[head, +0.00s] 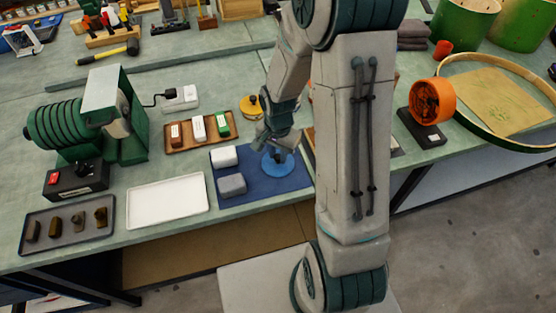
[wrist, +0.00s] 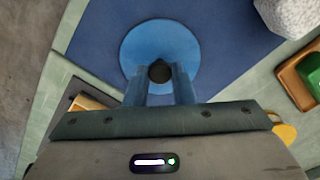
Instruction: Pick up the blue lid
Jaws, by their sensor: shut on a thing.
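The blue lid (head: 277,163) is a round disc with a dark knob at its centre, over the dark blue mat (head: 262,189) at the middle front of the bench. In the wrist view the blue lid (wrist: 188,48) shows between and beyond the fingers, above the blue mat (wrist: 95,40). My gripper (head: 275,148) is directly over the lid. In the wrist view my gripper (wrist: 160,80) is shut on the dark knob (wrist: 160,71). I cannot tell whether the lid touches the mat or hangs just above it.
Two blocks, white (head: 223,156) and grey (head: 231,185), sit on the mat left of the lid. A wooden tray (head: 180,148) holds several small blocks. A white tray (head: 166,200) is empty. A yellow round thing (head: 250,107) stands behind. My arm hides some bench to the right.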

